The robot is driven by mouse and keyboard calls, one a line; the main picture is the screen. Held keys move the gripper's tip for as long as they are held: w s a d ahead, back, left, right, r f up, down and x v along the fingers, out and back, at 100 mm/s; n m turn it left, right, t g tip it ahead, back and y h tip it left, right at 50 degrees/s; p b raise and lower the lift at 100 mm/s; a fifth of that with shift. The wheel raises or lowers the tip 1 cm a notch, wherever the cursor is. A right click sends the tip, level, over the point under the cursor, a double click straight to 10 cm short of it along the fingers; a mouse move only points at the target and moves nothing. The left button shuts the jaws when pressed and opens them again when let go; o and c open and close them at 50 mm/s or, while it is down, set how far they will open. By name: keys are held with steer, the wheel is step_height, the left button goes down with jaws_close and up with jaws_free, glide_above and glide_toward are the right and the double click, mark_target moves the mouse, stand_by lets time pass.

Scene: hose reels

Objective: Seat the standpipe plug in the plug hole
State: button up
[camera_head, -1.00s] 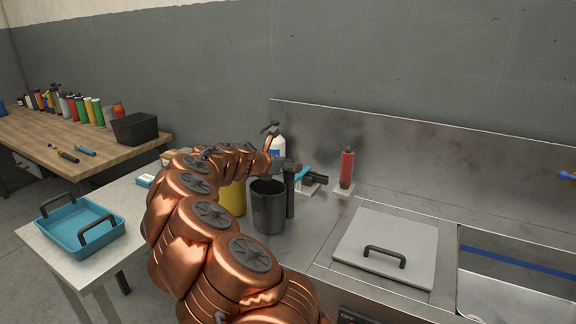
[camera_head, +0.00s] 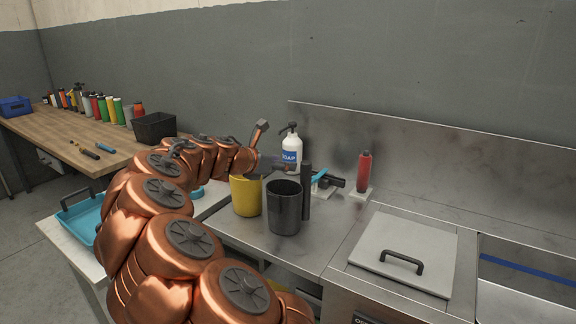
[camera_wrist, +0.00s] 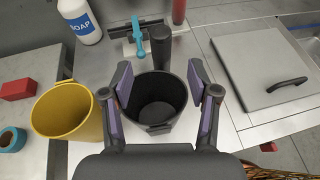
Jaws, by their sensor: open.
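My gripper (camera_wrist: 160,88) is open and empty, its two fingers spread above the black bucket (camera_wrist: 158,103). A red cylinder (camera_head: 364,172) stands upright on a pale base. I cannot tell which of these is the standpipe plug. The sink basin (camera_head: 520,305) is at the right edge; no plug hole shows.
A yellow bucket (camera_head: 246,197) stands left of the black one. Behind are a soap bottle (camera_head: 291,150) and a turquoise-and-black tool (camera_head: 326,181). A grey lid with a handle (camera_head: 404,250) covers the counter between buckets and sink. A turquoise tray (camera_head: 82,215) is at left.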

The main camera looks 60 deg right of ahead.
steer(key=shift+a+r, duration=0.1)
steer(key=shift+a, duration=0.15)
